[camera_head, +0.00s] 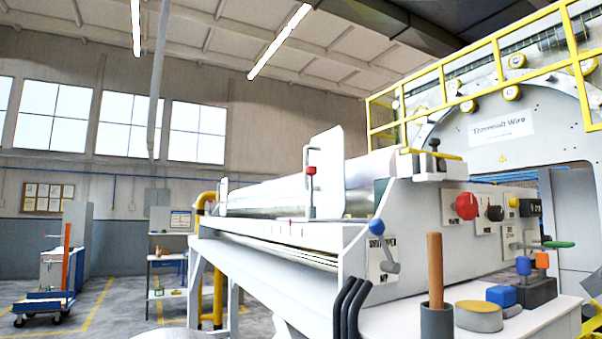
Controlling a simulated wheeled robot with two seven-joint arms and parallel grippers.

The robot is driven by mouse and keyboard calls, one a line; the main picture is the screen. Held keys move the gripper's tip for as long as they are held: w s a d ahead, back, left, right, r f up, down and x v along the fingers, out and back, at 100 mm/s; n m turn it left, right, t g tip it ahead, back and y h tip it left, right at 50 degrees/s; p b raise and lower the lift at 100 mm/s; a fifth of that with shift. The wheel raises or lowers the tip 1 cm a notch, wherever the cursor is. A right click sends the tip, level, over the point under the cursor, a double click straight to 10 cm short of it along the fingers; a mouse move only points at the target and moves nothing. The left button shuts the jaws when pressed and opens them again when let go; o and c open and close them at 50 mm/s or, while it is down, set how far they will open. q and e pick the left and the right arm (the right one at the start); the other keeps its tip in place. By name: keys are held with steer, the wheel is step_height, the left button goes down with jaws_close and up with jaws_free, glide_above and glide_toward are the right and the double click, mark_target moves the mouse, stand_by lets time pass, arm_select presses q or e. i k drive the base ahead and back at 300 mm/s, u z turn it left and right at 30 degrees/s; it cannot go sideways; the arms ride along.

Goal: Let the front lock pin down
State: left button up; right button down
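A long white coil-wrapping machine (270,262) runs from the right foreground toward the back left, with a shiny metal cylinder (358,203) lying along it. An upright pin with a red knob (311,171) stands beside a white plate (328,160) at the cylinder. Another upright pin with a dark knob (434,145) stands on the near housing by a yellow bar (436,154). I cannot tell for certain which of these is the front lock pin. Neither of my grippers is in view.
A shelf holds a wooden handle in a grey cup (436,318) and a blue block (501,296). Black curved hoses (350,305) hang in front. A cart (43,303) stands far left.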

mark_target(310, 171)
steer(key=u, duration=0.8)
steer(key=k, duration=0.45)
steer(key=u, duration=0.05)
